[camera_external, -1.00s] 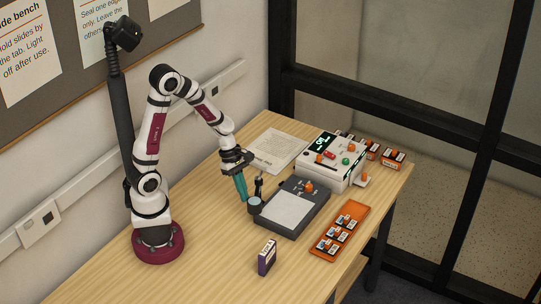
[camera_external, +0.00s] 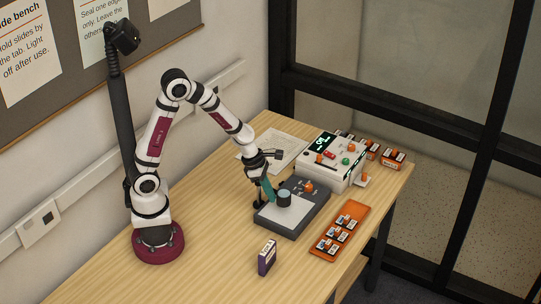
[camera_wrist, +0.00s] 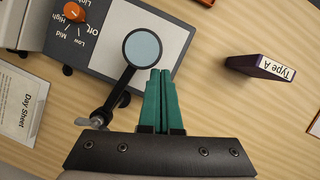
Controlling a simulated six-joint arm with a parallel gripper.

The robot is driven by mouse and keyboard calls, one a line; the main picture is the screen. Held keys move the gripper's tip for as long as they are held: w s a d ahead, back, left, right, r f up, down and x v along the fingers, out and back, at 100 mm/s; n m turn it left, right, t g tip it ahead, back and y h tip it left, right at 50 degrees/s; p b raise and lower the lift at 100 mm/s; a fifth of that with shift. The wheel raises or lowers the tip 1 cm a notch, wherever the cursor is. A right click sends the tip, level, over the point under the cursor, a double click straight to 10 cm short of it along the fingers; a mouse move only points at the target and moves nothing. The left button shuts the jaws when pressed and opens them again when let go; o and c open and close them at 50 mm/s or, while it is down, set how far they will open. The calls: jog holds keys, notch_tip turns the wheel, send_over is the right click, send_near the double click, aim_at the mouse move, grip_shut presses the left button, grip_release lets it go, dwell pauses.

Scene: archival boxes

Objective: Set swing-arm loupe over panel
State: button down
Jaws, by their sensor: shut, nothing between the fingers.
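The swing-arm loupe (camera_external: 284,198) has a round pale blue lens in a dark rim. In the wrist view its lens (camera_wrist: 142,48) overlaps the white lit panel (camera_wrist: 168,27), and its black arm runs down-left to a pivot with a grey wing knob (camera_wrist: 92,122). In the external view the panel (camera_external: 291,217) lies on the dark light box (camera_external: 318,214). My gripper (camera_wrist: 160,74) has green fingers closed together and empty. The fingertips are just beside the lens rim; I cannot tell whether they touch. In the external view my gripper (camera_external: 272,199) is at the loupe's left side.
An orange knob (camera_wrist: 74,12) sits on the light box. A purple box labelled Type A (camera_wrist: 262,67) stands on the bare wood. An orange tray of slides (camera_external: 340,233), a white instrument (camera_external: 335,160) and a paper sheet (camera_external: 268,150) are nearby.

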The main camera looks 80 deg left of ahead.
jog(key=shift+w+a, duration=0.25)
jog(key=shift+w, duration=0.65)
jog(key=s+d+r, duration=0.2)
jog(key=s+r, duration=0.5)
jog(key=r, duration=0.2)
jog(key=shift+s+d+r, duration=0.15)
jog(key=shift+d, duration=0.05)
